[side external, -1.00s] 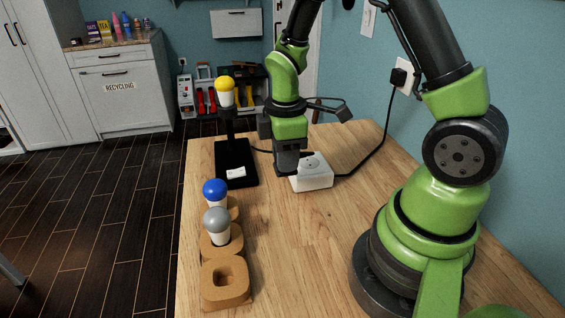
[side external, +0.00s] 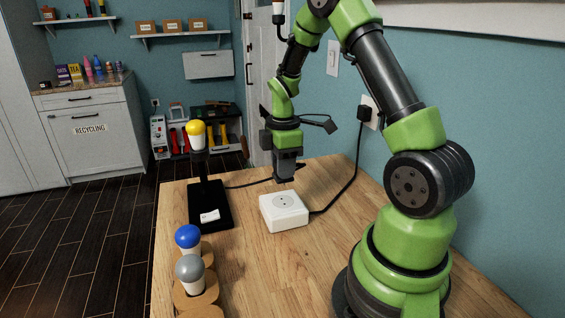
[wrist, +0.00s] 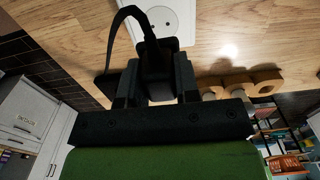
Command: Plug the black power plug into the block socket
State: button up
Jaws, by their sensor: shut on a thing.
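The white block socket (side external: 285,221) lies on the wooden table, its round outlet facing up. In the wrist view its outlet face (wrist: 180,14) shows at the top, with two holes, partly covered. My gripper (side external: 285,180) points down above the far edge of the block, apart from it. In the wrist view my gripper (wrist: 157,88) is shut on the black power plug (wrist: 160,62), whose black cable (wrist: 118,24) loops off to the left. The plug's prongs are hidden, and I cannot pick the plug out in the side view.
A lamp with a yellow bulb (side external: 196,134) on a black base (side external: 206,216) stands left of the block. Blue (side external: 188,238) and grey (side external: 190,269) bulbs stand in wooden holders at the near left. A black cord (side external: 345,190) runs to the wall outlet.

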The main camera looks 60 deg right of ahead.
aim_at(283, 201)
jog(key=shift+f, duration=2.55)
jog(key=shift+f, duration=0.55)
jog(key=o, duration=0.9)
jog(key=shift+o, duration=0.2)
jog(key=shift+r, duration=0.1)
notch_tip(283, 201, up, 10)
jog(key=shift+f, duration=0.25)
jog(key=shift+r, duration=0.1)
